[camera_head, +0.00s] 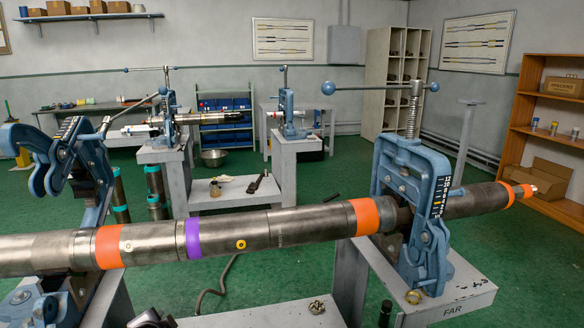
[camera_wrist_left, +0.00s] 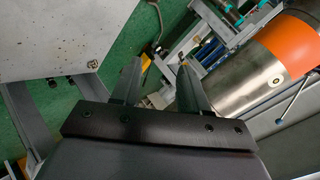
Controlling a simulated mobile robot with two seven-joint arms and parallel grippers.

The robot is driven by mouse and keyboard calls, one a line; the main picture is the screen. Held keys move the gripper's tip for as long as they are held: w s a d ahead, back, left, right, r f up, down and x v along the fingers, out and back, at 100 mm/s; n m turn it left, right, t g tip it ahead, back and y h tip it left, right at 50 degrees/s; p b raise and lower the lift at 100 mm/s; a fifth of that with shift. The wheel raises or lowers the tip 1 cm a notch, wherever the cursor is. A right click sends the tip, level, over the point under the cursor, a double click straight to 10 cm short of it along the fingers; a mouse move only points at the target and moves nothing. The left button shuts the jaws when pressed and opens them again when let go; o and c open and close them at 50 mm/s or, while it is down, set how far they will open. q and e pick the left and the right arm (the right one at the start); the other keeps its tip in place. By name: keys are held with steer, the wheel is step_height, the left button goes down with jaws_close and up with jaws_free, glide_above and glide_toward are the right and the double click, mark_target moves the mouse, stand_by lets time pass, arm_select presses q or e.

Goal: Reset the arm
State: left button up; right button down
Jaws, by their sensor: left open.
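My left gripper (camera_wrist_left: 159,66) shows in the left wrist view, its two grey fingers spread apart with nothing between them. Beyond the fingertips are the green floor and grey frame parts. The steel pipe with its orange band (camera_wrist_left: 284,44) is to the right of the fingers, apart from them. There the long pipe (camera_head: 300,226), with orange and purple bands, lies across the near left vise (camera_head: 70,170) and the near right vise (camera_head: 412,190). The left vise's yoke is swung open; the right one stands over the pipe.
The right vise stands on a grey stand marked FAR (camera_head: 455,308), with a brass ring (camera_head: 414,296) on it. A grey surface (camera_wrist_left: 60,35) is close at upper left in the wrist view. More vises and a second pipe (camera_head: 200,118) stand behind. Green floor lies between.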

arm_select(q)
steer(key=s+d+f+n+h, duration=0.1)
steer(key=s+d+f+n, duration=0.1)
steer(key=s, duration=0.7)
steer(key=s+d+f+n+h, duration=0.2)
steer(key=s+d+f, duration=0.1)
steer(key=s, duration=0.7)
steer(key=s+d+f+n+h, duration=0.1)
steer(key=s+d+f+n, duration=0.2)
steer(key=s, duration=0.7)
steer(key=shift+d+f+h+p, duration=0.3)
steer(key=shift+d+f+p, duration=0.05)
steer(key=shift+f+p, duration=0.1)
